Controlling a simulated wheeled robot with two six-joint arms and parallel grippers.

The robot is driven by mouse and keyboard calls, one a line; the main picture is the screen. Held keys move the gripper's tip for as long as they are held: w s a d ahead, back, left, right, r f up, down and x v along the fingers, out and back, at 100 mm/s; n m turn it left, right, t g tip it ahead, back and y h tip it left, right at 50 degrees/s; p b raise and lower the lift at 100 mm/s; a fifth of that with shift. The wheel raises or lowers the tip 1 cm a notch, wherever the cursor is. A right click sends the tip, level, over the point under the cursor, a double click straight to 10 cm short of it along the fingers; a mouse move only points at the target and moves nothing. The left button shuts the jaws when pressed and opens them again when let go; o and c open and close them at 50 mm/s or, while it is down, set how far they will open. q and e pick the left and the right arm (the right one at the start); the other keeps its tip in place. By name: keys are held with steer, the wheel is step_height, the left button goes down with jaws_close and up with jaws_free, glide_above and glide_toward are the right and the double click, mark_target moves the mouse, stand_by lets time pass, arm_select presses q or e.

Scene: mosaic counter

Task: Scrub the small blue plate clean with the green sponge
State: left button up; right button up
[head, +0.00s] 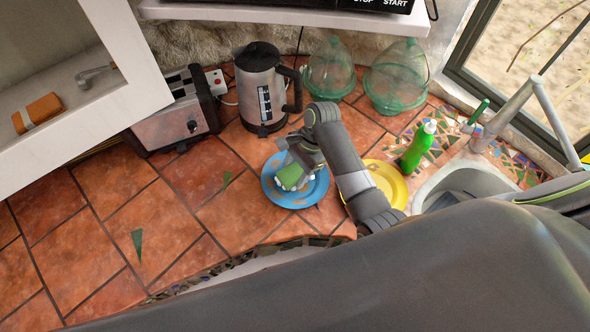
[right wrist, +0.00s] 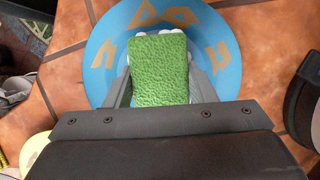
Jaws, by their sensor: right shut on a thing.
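The small blue plate (head: 303,198) lies on the tiled counter in the head view. Tan-brown marks show on its surface in the right wrist view, where the plate (right wrist: 228,75) fills the upper middle. The green sponge (right wrist: 158,70) is held between the fingers of my right gripper (right wrist: 158,88), over the plate's middle. The sponge also shows in the head view (head: 290,177), partly covered by my right gripper (head: 297,174). I cannot tell whether the sponge touches the plate. White suds show around the sponge's edges. My left gripper is not in view.
A yellow plate (head: 400,187) lies right of the blue plate, partly behind my right arm. A green bottle (head: 416,150) stands beside the sink (head: 430,187). A kettle (head: 262,98), a toaster (head: 172,122) and glass jars (head: 330,72) stand at the back. The left counter is mostly clear.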

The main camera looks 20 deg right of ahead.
steer(key=shift+f, duration=0.65)
steer(key=shift+w, duration=0.1)
steer(key=shift+w+a+r, duration=0.1)
steer(key=shift+w+a, duration=0.05)
steer(key=shift+w, duration=0.35)
steer(key=shift+w+a, duration=0.15)
steer(key=shift+w, duration=0.35)
steer(key=shift+s+d+p, duration=0.2)
steer(key=shift+s+p, duration=0.25)
steer(key=shift+s, duration=0.25)
steer(key=shift+s+d, duration=0.3)
steer(key=shift+s, duration=0.65)
steer(key=shift+w, duration=0.15)
